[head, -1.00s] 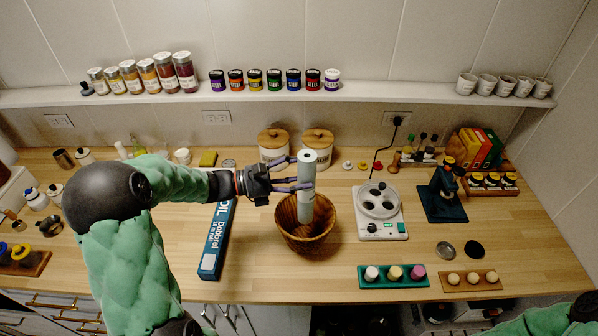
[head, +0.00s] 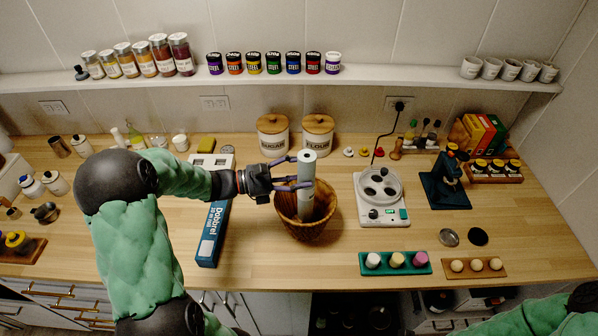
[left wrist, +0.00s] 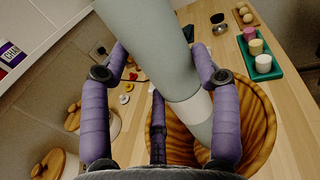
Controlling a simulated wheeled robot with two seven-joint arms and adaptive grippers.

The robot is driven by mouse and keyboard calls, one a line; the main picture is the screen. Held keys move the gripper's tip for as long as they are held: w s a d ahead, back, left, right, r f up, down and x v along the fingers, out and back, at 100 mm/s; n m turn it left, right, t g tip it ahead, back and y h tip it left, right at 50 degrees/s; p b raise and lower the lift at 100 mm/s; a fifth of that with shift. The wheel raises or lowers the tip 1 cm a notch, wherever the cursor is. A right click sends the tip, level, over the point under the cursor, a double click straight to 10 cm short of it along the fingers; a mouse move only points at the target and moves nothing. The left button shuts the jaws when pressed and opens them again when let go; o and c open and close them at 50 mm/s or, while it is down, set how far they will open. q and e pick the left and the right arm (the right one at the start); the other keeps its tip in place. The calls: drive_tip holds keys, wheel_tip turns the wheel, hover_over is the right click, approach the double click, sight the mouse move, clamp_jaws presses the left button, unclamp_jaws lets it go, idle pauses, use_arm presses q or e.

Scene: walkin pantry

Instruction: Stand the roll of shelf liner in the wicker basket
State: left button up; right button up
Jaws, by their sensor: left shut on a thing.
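The roll of shelf liner (head: 306,204) is a pale grey-white tube with a paper band, held nearly upright. It also shows large in the left wrist view (left wrist: 148,48). My left gripper (head: 306,173) is shut around its upper part, with purple fingers on both sides. The wicker basket (head: 327,226) stands on the counter below the gripper. The roll's lower part is inside the basket's mouth; I cannot tell whether its end touches the bottom. The basket also shows in the left wrist view (left wrist: 262,125). My right gripper is out of view.
A blue foil box (head: 212,232) lies just left of the basket. A white appliance (head: 381,200) stands to its right, and sugar (head: 272,138) and flour (head: 318,138) canisters behind it. The counter directly before the basket is clear.

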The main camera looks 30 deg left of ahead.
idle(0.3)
use_arm(q)
drive_tip(key=o, duration=1.4)
drive_tip(key=shift+c, duration=0.2)
drive_tip(key=shift+f, duration=0.1)
drive_tip(key=v, duration=1.2)
